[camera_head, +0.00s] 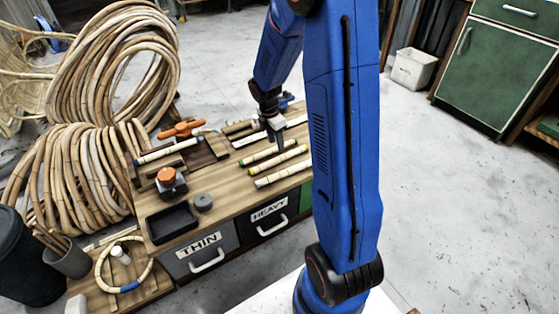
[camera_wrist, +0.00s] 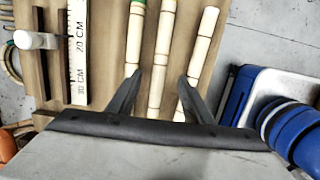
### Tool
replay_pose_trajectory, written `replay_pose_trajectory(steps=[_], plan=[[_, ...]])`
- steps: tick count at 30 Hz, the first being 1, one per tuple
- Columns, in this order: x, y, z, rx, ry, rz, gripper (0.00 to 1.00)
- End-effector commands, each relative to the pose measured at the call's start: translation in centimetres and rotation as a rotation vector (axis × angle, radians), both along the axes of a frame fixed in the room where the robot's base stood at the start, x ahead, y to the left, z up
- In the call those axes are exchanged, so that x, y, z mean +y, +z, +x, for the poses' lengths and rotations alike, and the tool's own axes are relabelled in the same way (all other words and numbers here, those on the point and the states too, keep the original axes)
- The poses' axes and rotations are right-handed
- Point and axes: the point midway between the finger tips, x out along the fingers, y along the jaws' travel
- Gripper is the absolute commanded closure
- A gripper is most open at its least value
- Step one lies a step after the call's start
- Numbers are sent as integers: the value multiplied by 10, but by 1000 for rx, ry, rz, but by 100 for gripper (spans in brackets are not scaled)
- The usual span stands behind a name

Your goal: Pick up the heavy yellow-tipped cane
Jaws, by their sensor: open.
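Three pale canes lie side by side on the wooden bench top. The back cane (camera_head: 270,152) has a dark green end, and it is the left one in the wrist view (camera_wrist: 135,38). The middle cane (camera_head: 279,160) has a yellow-green end; it shows between my fingers in the wrist view (camera_wrist: 160,70). The front cane (camera_head: 282,174) looks pale-ended and is the right one in the wrist view (camera_wrist: 204,48). Which is heavy cannot be told by sight. My gripper (camera_head: 277,141) is open and empty above the canes; its fingers (camera_wrist: 159,75) spread either side of the middle cane.
A white ruler (camera_wrist: 78,55) lies beside the canes. The bench (camera_head: 225,188) has drawers labelled THIN (camera_head: 198,243) and HEAVY (camera_head: 269,209). An orange-topped tool (camera_head: 170,182) and a black tray (camera_head: 171,223) sit at its left. Large rattan coils (camera_head: 75,180) stand behind left.

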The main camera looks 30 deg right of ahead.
Motion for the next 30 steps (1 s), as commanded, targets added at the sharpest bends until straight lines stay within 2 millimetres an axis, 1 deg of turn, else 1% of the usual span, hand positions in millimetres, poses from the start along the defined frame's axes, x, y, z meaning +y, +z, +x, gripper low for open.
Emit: replay_pose_trajectory(steps=[1,3,7,14,22,25,30], plan=[[-1,-10,-1,3,0,1,54],[-3,-20,-1,3,-1,1,54],[-4,-32,0,1,0,1,54],[-6,-44,-1,2,0,1,54],[-12,-78,-1,3,-1,1,54],[-13,-85,-1,1,-2,1,54],[-14,-88,0,0,-1,0,54]])
